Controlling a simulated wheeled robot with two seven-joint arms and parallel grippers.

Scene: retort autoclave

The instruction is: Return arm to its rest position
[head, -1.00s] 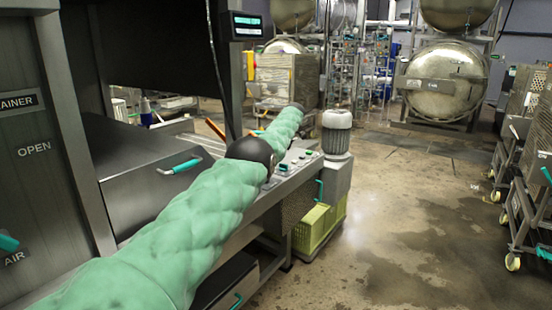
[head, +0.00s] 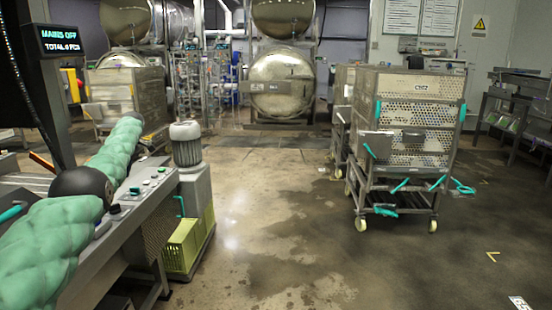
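My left arm (head: 45,240), in a padded green sleeve with a dark round joint, comes in from the left in the head view. It reaches away from me over the machine with the control panel (head: 145,190). The far end of the sleeve is beside the panel's far end, and no gripper fingers show there. I cannot tell whether the arm touches the machine. My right arm and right gripper are not in view.
A grey motor (head: 186,145) stands at the machine's end, above a yellow-green crate (head: 183,248). A perforated steel cart (head: 410,120) on casters stands at the right. Round steel retorts (head: 281,82) are at the back. The wet floor between is open.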

